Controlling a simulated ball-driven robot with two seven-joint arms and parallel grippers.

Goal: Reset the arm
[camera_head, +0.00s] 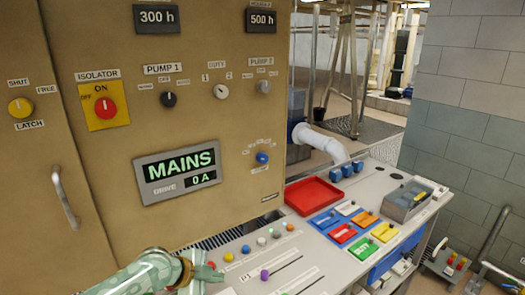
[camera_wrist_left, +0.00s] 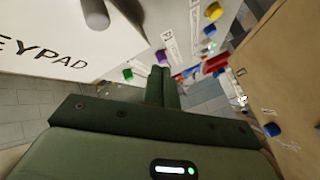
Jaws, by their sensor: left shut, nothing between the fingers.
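My left arm enters the head view at the bottom left, and its pale green gripper (camera_head: 210,273) is by the left end of the grey control desk (camera_head: 335,262). In the left wrist view the two dark green fingers (camera_wrist_left: 159,72) are together with nothing between them. Small coloured knobs on the desk are close by, among them a purple one (camera_head: 264,275) and a red one (camera_head: 211,265). I cannot tell from these views whether the fingers touch the desk. My right gripper is not in view.
A tan cabinet (camera_head: 110,170) with an isolator switch (camera_head: 104,107) and a MAINS display (camera_head: 180,171) rises behind the desk. A white KEYPAD panel (camera_wrist_left: 70,35) is close at upper left in the wrist view.

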